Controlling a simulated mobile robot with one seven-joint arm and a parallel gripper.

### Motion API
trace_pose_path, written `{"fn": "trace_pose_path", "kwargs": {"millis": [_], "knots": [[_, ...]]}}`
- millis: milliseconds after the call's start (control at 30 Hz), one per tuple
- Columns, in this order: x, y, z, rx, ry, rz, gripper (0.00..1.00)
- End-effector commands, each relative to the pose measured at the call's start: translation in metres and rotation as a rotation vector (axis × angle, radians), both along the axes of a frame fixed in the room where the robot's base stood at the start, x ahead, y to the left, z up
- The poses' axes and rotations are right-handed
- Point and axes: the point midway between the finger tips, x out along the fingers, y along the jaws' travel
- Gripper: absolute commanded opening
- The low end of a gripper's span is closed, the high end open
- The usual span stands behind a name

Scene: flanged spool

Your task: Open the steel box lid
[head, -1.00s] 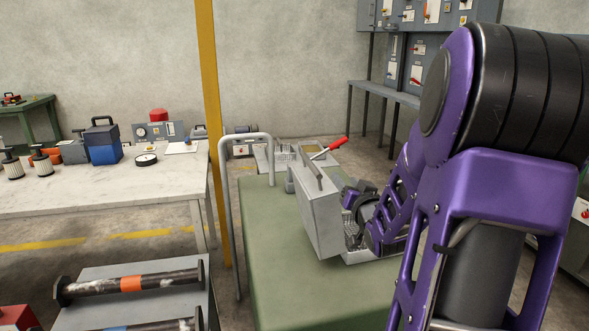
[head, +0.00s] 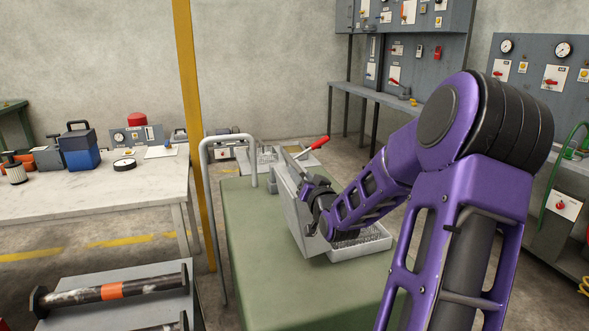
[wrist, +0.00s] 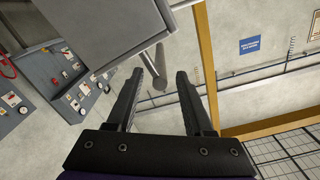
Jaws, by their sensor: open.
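The steel box (head: 376,246) sits on the green-topped table, and its open tray interior shows a textured floor. Its grey lid (head: 288,208) stands raised at the left side of the box, steeply upright, with a bar handle along its outer face. My gripper (head: 308,183) is at the upper part of the lid, on the box side, and partly covers it. In the wrist view my gripper (wrist: 163,64) is open with nothing between its fingers. A grey panel (wrist: 95,30), seemingly the lid, and a round bar lie just beyond the fingertips. Whether they touch is unclear.
The green table (head: 255,285) has free room in front of the box. A grey tubular rail (head: 208,195) stands at its left edge. A bench with spools (head: 110,290) is at front left.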

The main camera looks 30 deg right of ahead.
Motion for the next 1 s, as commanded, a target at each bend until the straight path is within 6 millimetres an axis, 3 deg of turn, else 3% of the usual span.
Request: {"fn": "trace_pose_path", "kwargs": {"millis": [100, 300, 500, 767, 1000], "knots": [[0.025, -0.006, -0.001, 0.003, -0.001, 0.001, 0.52], [0.055, -0.014, -0.001, 0.002, -0.001, 0.0, 0.52], [0.066, -0.017, -0.001, 0.001, 0.001, -0.001, 0.52], [0.066, -0.017, 0.0, 0.0, 0.001, -0.001, 0.52], [0.066, -0.017, 0.0, 0.0, 0.001, -0.001, 0.11]]}}
